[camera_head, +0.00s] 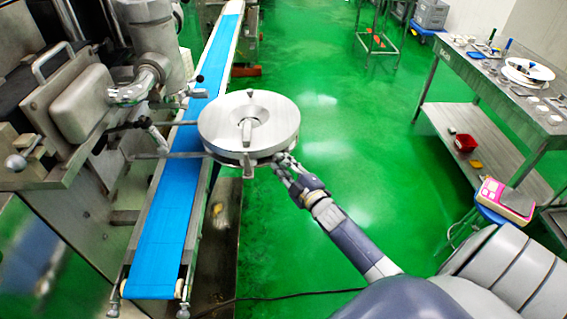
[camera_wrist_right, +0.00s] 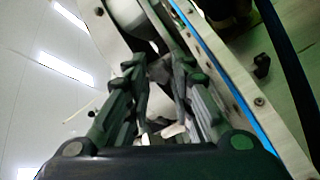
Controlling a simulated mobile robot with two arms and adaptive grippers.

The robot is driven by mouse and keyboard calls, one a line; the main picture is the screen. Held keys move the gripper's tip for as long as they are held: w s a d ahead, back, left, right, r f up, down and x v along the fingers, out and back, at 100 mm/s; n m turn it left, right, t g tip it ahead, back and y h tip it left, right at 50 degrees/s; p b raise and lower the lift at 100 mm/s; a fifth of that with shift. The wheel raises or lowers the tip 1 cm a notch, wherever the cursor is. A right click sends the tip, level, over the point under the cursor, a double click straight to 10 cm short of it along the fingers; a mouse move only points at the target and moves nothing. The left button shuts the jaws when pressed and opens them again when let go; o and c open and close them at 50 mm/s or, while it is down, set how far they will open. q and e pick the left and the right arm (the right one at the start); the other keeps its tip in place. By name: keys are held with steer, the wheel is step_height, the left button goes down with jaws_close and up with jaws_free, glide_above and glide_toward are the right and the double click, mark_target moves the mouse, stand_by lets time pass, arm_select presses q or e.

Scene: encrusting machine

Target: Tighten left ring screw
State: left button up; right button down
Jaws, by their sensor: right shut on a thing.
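A round metal ring unit (camera_head: 249,124) sits over the blue conveyor, held on two bars from the machine at the left. A small metal block (camera_head: 248,165) hangs at its front edge; I cannot tell whether it is the ring screw. My right gripper (camera_head: 281,163) reaches the right front underside of the ring unit. In the right wrist view, its two dark fingers (camera_wrist_right: 160,85) point up at the ring's underside and are shut on a small grey metal part (camera_wrist_right: 162,72), mostly hidden between them. My left gripper is not in view.
The blue conveyor (camera_head: 176,205) runs under the ring unit. The machine (camera_head: 85,100) stands close on the left. A metal table (camera_head: 500,85) with trays and tools is at the right, with a pink scale (camera_head: 506,198) nearby. The green floor between is open.

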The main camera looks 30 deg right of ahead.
steer(key=m+p, duration=0.1)
steer(key=m, duration=1)
steer(key=shift+f+m+p, duration=0.1)
steer(key=shift+m+p, duration=0.25)
steer(key=shift+m, duration=0.05)
steer(key=shift+a+m, duration=0.1)
steer(key=shift+m, duration=1.7)
steer(key=c, duration=1.4)
jaws_free()
steer(key=s, duration=1.2)
steer(key=shift+a, duration=0.15)
